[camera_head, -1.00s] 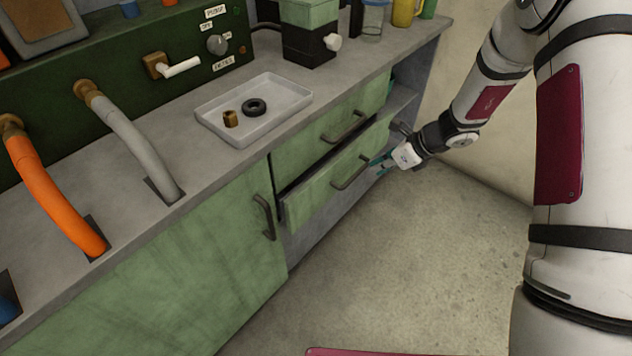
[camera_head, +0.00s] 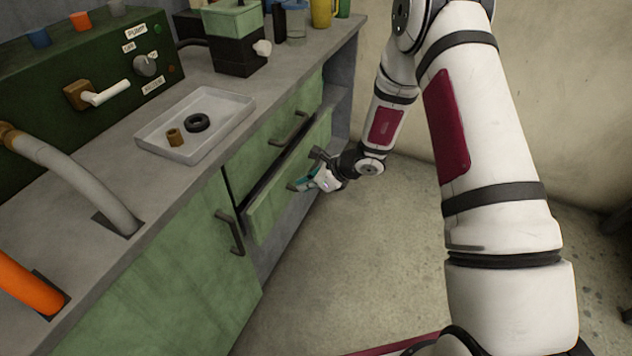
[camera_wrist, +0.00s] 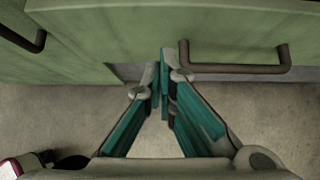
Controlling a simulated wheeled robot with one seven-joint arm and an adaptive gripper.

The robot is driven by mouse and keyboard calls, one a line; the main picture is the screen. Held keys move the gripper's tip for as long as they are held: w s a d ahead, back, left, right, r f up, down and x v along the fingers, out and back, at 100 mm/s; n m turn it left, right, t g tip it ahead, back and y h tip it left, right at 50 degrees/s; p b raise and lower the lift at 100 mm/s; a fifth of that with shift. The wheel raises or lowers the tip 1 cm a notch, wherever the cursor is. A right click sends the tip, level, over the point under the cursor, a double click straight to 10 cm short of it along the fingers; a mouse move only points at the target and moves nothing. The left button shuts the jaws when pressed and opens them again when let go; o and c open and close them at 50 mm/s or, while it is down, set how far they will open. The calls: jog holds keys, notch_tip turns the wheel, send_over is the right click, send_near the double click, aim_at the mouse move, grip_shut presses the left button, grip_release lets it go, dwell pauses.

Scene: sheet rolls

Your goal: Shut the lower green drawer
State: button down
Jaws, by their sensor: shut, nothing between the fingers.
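The lower green drawer (camera_head: 270,215) stands partly out, with a dark gap along its top edge below the upper drawer (camera_head: 272,143). My gripper (camera_head: 293,187) is at the front of the lower drawer, shut and empty, and hides much of its handle in the head view. In the wrist view, the teal fingers (camera_wrist: 164,85) meet in front of the lower part of the green drawer front (camera_wrist: 230,22). The bar handle (camera_wrist: 235,68) is just right of the fingertips. I cannot tell whether the fingertips touch the front.
A green cabinet door (camera_head: 165,285) with a dark handle (camera_head: 230,232) is left of the drawers. On the grey counter are a white tray (camera_head: 225,125) with two small parts, and hoses. The concrete floor (camera_head: 340,255) in front is clear.

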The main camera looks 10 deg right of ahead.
aim_at(275, 175)
jog(key=shift+w+a+f, duration=0.1)
jog(key=shift+w+a, duration=0.6)
jog(key=shift+a, duration=0.2)
jog(key=shift+w+a+f, duration=0.1)
jog(key=shift+w+a, duration=0.55)
jog(key=shift+a, duration=0.2)
jog(key=w+a, duration=0.1)
jog(key=w+a+b, duration=0.1)
jog(key=a, duration=0.1)
jog(key=shift+w+a, duration=0.1)
jog(key=shift+w+a+r+b, duration=0.1)
jog(key=shift+w+a+b, duration=0.25)
jog(key=shift+a, duration=0.15)
